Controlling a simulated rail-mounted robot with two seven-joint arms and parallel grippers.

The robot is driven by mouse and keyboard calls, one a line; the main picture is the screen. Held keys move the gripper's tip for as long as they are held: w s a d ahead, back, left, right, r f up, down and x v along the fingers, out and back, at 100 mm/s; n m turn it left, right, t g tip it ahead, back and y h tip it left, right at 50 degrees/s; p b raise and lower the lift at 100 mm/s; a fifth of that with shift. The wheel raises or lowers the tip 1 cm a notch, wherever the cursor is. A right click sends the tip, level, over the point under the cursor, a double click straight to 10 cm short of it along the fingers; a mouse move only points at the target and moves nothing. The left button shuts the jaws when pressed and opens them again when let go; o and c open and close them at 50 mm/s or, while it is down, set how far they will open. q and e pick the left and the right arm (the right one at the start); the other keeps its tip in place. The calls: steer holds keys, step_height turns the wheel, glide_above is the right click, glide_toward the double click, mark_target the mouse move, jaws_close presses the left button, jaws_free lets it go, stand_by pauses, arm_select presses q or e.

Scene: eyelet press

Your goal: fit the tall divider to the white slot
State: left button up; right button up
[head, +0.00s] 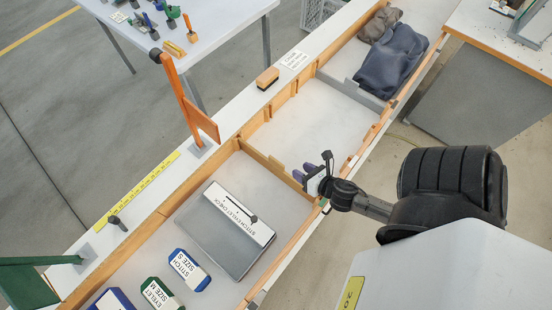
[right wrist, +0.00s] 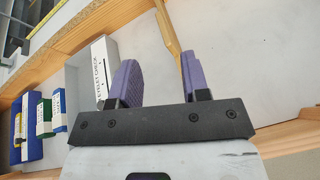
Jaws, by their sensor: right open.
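A wooden divider (head: 264,162) stands upright across the long trough, between the compartment with the labelled packs and an empty one. I take it for the tall divider. In the right wrist view the divider (right wrist: 167,27) shows beyond the gap between the fingers. My right gripper (head: 313,170) is open and empty, over the near end of that divider. Its two purple fingers stand apart in the right wrist view (right wrist: 158,65). I cannot make out a white slot. My left gripper is not in view.
A grey labelled folder (head: 222,235) and several smaller packs, such as the blue one (head: 189,270), lie in the trough. Dark cloth (head: 390,62) lies at the far end. An orange upright (head: 180,98) and a brush (head: 267,78) stand on the left ledge. The middle compartment floor (head: 318,122) is clear.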

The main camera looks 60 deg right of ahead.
mark_target(280, 164)
steer(key=f+n, duration=0.1)
steer(key=f+n+b, duration=0.1)
steer(key=f+n, duration=0.1)
steer(key=shift+s+d+y, duration=0.15)
steer(key=shift+s+y, duration=0.25)
steer(key=shift+w+f+n, duration=0.1)
steer(key=shift+f+n, duration=0.25)
steer(key=shift+n, duration=0.05)
steer(key=shift+t, duration=0.4)
steer(key=x, duration=0.6)
steer(key=shift+w+f, duration=0.1)
steer(key=shift+w, duration=0.2)
steer(key=shift+b+x, duration=0.3)
steer(key=shift+x, duration=2.95)
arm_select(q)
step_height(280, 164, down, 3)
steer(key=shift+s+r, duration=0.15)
arm_select(e)
steer(key=shift+c, duration=0.4)
jaws_close()
steer(key=shift+w, duration=0.1)
